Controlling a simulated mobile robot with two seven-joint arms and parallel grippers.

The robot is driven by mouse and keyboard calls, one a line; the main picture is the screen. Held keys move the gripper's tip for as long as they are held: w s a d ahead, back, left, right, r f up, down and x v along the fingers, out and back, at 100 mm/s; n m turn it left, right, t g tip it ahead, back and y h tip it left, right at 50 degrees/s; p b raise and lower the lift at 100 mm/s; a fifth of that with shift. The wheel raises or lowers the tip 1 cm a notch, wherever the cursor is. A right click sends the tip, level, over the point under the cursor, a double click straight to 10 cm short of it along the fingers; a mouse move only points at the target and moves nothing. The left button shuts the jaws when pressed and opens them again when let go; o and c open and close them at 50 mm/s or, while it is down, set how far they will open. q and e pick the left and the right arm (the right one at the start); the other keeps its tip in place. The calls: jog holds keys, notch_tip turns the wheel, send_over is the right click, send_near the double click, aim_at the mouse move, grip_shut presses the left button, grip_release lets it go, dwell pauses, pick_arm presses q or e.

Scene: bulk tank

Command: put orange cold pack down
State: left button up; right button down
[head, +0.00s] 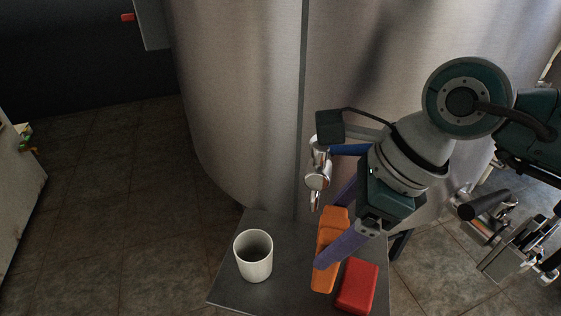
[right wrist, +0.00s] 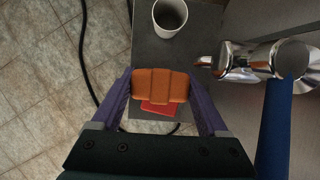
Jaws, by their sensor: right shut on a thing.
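The orange cold pack (head: 325,262) is a ribbed, segmented block over the right half of a small dark table (head: 285,231). My right gripper (head: 333,228) is shut on it, with one purple finger at each end. The right wrist view shows the pack (right wrist: 160,86) held between both fingertips (right wrist: 161,88). I cannot tell whether the pack touches the tabletop. A red block (head: 357,286) lies on the table just right of the pack; in the right wrist view it is partly hidden beneath the pack. My left gripper is not in view.
A white cup (head: 253,255) stands upright on the left of the table. A large steel tank (head: 240,90) rises behind it, with a shiny metal fitting (head: 318,178) close to my right gripper. A black hose (right wrist: 92,50) runs along the tiled floor.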

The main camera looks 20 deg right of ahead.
jog(key=shift+f+b, duration=0.55)
jog(key=shift+f, duration=1.85)
jog(key=shift+f, duration=0.15)
grip_release()
